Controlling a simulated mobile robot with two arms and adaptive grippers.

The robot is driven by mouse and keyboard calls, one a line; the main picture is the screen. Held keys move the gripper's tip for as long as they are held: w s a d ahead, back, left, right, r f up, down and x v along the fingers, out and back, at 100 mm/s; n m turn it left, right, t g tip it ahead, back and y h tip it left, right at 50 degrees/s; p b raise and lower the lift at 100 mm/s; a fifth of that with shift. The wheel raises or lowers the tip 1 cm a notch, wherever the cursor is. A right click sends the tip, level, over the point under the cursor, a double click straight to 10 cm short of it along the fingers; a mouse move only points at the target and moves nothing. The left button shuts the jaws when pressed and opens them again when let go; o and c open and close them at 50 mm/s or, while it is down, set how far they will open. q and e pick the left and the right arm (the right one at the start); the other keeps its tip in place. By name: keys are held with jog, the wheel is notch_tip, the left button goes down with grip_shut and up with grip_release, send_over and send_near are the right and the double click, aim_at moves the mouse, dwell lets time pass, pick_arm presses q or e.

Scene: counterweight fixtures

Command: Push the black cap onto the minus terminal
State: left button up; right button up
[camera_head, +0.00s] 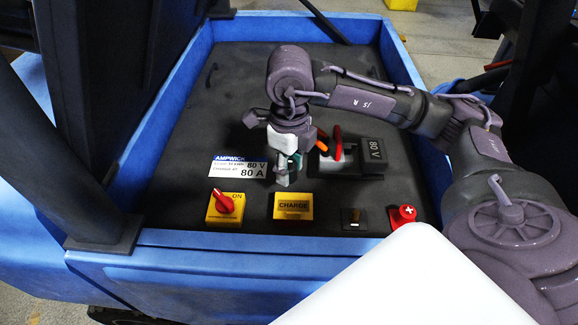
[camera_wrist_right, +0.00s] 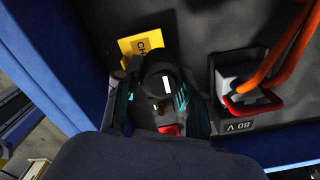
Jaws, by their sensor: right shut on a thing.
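My right gripper (camera_head: 285,178) is in the head view, pointing down over the panel behind the yellow CHARGE block. In the right wrist view its two fingers (camera_wrist_right: 157,100) are shut on the black cap (camera_wrist_right: 155,68), a round dark piece with a white bar on top. The cap is hard to make out in the head view. The minus terminal (camera_head: 354,218), a small dark base with a brass post, stands to the right of the CHARGE block. The gripper is behind and left of it, apart from it. My left gripper is not in view.
The plus terminal (camera_head: 403,216) wears a red cap, right of the minus terminal. The CHARGE block (camera_head: 293,206) and a yellow block with a red ON knob (camera_head: 224,205) stand to the left. An 80 V connector (camera_head: 370,158) stands behind. Blue walls (camera_head: 180,240) border the dark panel.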

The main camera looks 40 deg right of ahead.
jog(key=shift+s+d+f+b, duration=0.1)
jog(key=shift+s+d+b, duration=0.4)
jog(key=shift+s+d, duration=0.45)
jog(key=shift+s+d+f+b, duration=0.1)
jog(key=shift+s+d+b, duration=0.5)
jog(key=shift+s, duration=0.55)
jog(key=s+d+b, duration=0.7)
jog(key=s, duration=0.2)
jog(key=shift+r, duration=0.2)
